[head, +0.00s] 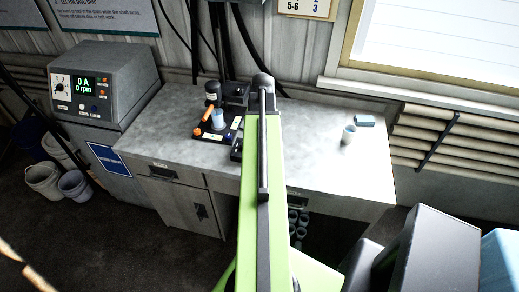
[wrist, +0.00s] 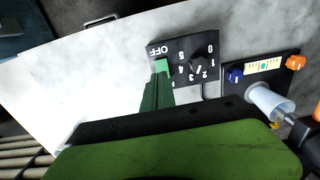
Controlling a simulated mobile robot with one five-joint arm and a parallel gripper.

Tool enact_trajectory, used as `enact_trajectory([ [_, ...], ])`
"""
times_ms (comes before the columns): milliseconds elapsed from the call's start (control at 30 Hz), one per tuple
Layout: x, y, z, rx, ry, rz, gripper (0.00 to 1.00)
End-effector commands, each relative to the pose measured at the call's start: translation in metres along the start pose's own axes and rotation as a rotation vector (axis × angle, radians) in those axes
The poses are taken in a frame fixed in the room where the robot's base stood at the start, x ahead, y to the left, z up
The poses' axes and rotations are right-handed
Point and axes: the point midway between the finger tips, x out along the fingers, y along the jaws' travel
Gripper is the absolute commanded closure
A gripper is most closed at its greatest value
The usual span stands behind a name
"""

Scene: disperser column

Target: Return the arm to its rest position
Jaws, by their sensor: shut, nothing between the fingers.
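My green arm stretches forward over the bench in the head view, and its end is hidden there. In the wrist view my gripper (wrist: 160,70) shows as a green finger, shut and empty. Its tip lies at the edge of a black speed control box (wrist: 185,58) marked OFF and 0 to 5. I cannot tell if the tip touches the box. Right of the box is the disperser base (wrist: 240,72) with a blue and an orange knob and a pale cup (wrist: 268,102). The cup also shows in the head view (head: 218,119).
The grey bench top (head: 325,165) is mostly clear at right, with a small cup (head: 348,135) and a blue block (head: 365,120). A grey instrument (head: 105,85) reading 0 A, 0 rpm stands at left. White buckets (head: 72,183) sit on the floor. Slatted pipes (head: 440,140) line the right wall.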

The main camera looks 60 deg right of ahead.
Motion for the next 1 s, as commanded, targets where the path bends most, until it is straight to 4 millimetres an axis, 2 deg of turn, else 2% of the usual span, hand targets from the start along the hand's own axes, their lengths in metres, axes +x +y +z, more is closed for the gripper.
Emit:
enact_trajectory([
  [200,0.000,0.000,0.000,-0.001,0.000,0.000,1.00],
  [267,0.001,-0.006,0.002,-0.010,0.000,0.000,1.00],
  [367,0.006,-0.043,0.012,-0.075,0.000,-0.001,1.00],
  [467,0.013,-0.113,0.041,-0.203,0.000,0.000,1.00],
  [500,0.016,-0.144,0.060,-0.265,0.000,0.000,1.00],
  [567,0.021,-0.188,0.091,-0.356,0.000,0.000,1.00],
  [600,0.024,-0.215,0.114,-0.417,0.000,0.000,1.00],
  [667,0.028,-0.252,0.152,-0.511,0.000,0.000,1.00],
  [700,0.031,-0.274,0.179,-0.577,0.000,0.000,1.00],
  [767,0.035,-0.304,0.223,-0.680,0.000,0.000,1.00],
  [833,0.040,-0.333,0.276,-0.805,0.000,0.000,1.00],
  [900,0.044,-0.353,0.327,-0.924,0.000,0.000,1.00],
  [1000,0.048,-0.367,0.387,-1.072,0.000,0.001,1.00],
])
